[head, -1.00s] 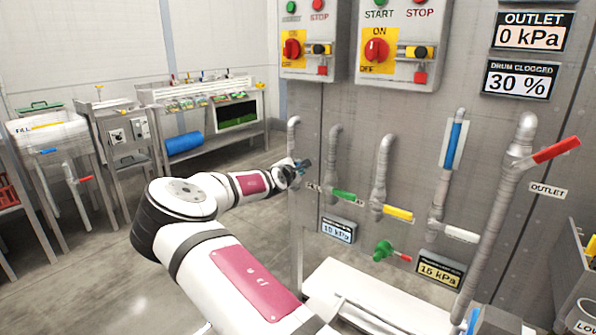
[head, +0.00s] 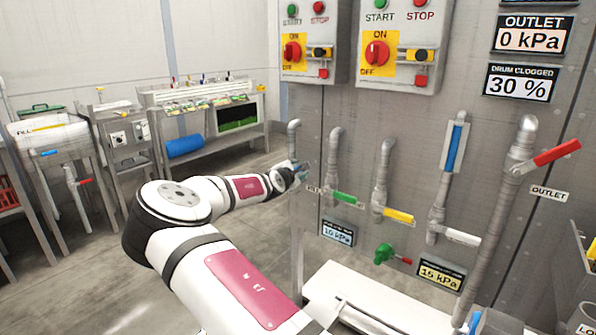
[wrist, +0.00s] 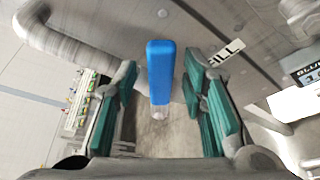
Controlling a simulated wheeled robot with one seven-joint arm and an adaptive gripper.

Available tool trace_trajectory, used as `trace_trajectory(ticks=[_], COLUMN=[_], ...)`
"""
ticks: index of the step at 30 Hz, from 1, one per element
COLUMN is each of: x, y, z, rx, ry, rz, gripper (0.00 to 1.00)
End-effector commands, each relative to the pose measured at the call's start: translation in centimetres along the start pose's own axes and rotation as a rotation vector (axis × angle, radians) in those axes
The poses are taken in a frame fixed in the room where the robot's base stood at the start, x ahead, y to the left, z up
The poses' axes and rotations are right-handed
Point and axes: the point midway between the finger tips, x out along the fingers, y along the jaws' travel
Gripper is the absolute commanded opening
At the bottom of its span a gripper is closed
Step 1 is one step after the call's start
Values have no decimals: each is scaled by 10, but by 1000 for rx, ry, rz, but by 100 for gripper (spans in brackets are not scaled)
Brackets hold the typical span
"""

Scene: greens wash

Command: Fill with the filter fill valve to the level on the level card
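The blue valve handle (wrist: 160,72) stands between my gripper's fingers in the wrist view, beside a label (wrist: 225,55) ending in "ILL". My gripper (wrist: 163,103) is open, with green-padded fingers on both sides of the handle and gaps showing. In the head view my gripper (head: 301,172) is at the left end of the panel, by the leftmost grey pipe (head: 294,140), and mostly hides the handle. A sight tube (head: 454,148) with a blue column stands on the panel at right. I cannot make out a level card.
Green (head: 347,198), yellow (head: 398,216), white (head: 462,237) and red (head: 556,153) handles sit on pipes to the right of my gripper. A green knob (head: 383,253) is lower down. Switch boxes (head: 398,45) hang above. Open floor lies left, before work tables (head: 205,100).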

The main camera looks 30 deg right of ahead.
Motion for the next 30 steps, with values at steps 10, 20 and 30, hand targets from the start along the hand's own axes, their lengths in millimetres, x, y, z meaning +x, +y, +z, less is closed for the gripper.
trace_trajectory(ticks=[10, 20, 30], x=[-69, -107, -110], y=[1, 0, 0], z=[-1, -1, 0], rx=[0, 0, 1], ry=[2, 1, 1], rz=[1, 0, 1], gripper=[38, 38, 38])
